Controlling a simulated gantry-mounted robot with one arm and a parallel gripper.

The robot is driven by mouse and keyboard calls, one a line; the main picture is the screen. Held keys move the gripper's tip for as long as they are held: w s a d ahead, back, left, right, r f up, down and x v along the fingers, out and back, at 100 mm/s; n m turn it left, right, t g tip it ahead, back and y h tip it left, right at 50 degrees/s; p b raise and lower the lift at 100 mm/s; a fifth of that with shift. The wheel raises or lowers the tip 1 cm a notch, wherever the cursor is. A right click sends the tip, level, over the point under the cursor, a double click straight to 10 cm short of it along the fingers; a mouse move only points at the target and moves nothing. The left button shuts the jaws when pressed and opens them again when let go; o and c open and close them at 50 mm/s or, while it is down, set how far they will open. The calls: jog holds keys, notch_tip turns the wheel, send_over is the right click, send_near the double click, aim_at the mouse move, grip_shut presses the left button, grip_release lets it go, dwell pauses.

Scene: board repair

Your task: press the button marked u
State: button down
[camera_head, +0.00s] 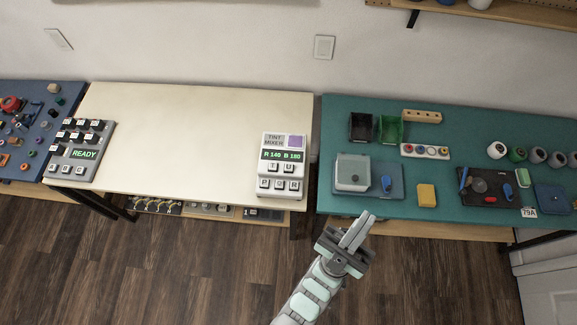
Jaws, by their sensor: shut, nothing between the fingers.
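The tint mixer (291,140) is a light grey box with a green readout "R 140 B 180", a purple patch and several pale keys in two rows. My gripper (361,227) is shut and empty, in front of the green table's near edge, right of and nearer than the tint mixer, touching neither unit.
The cream table (180,140) is mostly clear between the two units. The green table (465,140) holds bins, a grey box (352,172), a yellow block (427,195) and several jars. A blue table (70,92) with small parts is at far left.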

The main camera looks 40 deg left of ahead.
jog(key=w+a+f+n+g+y+b, duration=0.2)
jog(key=w+a+f+n+g+y, duration=0.15)
jog(key=w+a+f+g, duration=0.55)
jog(key=w+a+f+n+g+y+b, duration=0.1)
jog(key=w+a+f+n+g+y, duration=0.2)
jog(key=w+a+f+g+y, duration=0.7)
jog(key=w+a+f+h+b, duration=0.1)
jog(key=w+a+f+h, duration=0.2)
jog(key=a+f+h, duration=0.3)
jog(key=w+a+f+h+b, duration=0.1)
jog(key=w+a+f+h, duration=0.25)
jog(key=a+f, duration=0.35)
jog(key=s+m+g+h+b, duration=0.2)
jog(key=s+g+h, duration=0.2)
jog(key=s+h, duration=0.3)
jog(key=shift+s+d+f+h+b, duration=0.25)
jog(key=shift+d+f+h+b, duration=0.15)
jog(key=shift+h, duration=0.5)
jog(key=shift+a, duration=0.1)
